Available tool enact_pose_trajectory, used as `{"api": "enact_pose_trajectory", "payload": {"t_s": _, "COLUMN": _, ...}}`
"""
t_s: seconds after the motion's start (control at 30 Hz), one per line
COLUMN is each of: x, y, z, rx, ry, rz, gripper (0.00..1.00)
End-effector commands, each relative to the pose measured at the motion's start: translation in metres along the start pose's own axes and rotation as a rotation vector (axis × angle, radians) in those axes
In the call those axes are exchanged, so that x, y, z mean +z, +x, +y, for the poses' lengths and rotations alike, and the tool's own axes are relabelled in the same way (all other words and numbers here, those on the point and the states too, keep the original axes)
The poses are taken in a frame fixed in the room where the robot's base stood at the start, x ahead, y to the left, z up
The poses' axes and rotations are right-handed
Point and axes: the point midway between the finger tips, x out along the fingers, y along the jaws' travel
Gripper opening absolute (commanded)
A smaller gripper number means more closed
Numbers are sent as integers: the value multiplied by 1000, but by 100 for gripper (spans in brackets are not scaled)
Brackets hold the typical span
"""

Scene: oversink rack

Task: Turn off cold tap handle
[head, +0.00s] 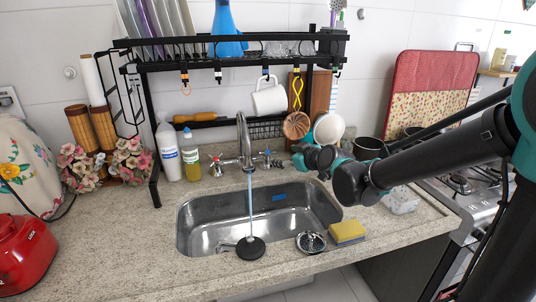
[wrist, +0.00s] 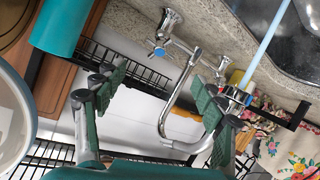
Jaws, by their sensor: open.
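The chrome faucet (head: 245,142) stands behind the sink, with a stream of water (head: 250,205) running from its spout. The cold tap handle (head: 267,158), marked blue, is on the right side of the faucet, and the red-marked handle (head: 216,165) is on the left. My gripper (head: 293,163) is just right of the cold handle. In the wrist view my gripper (wrist: 158,84) has its two fingers wide apart and empty. There the cold handle (wrist: 158,48) appears ahead, between the finger directions; I see no contact with it.
The black rack (head: 230,63) stands over the faucet, with a hanging white mug (head: 269,97) near my arm. A white bottle (head: 168,152) and a yellow soap bottle (head: 191,155) stand left.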

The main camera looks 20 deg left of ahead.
Motion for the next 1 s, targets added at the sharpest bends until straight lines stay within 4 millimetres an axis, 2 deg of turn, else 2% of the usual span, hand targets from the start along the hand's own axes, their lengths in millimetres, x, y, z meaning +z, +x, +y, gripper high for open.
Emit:
{"api": "enact_pose_trajectory", "payload": {"t_s": 0.7, "x": 0, "y": 109, "z": 0, "rx": 0, "ry": -1, "rz": 0, "gripper": 70}}
{"api": "enact_pose_trajectory", "payload": {"t_s": 1.0, "x": 0, "y": 133, "z": 0, "rx": 0, "ry": 0, "rz": 0, "gripper": 70}}
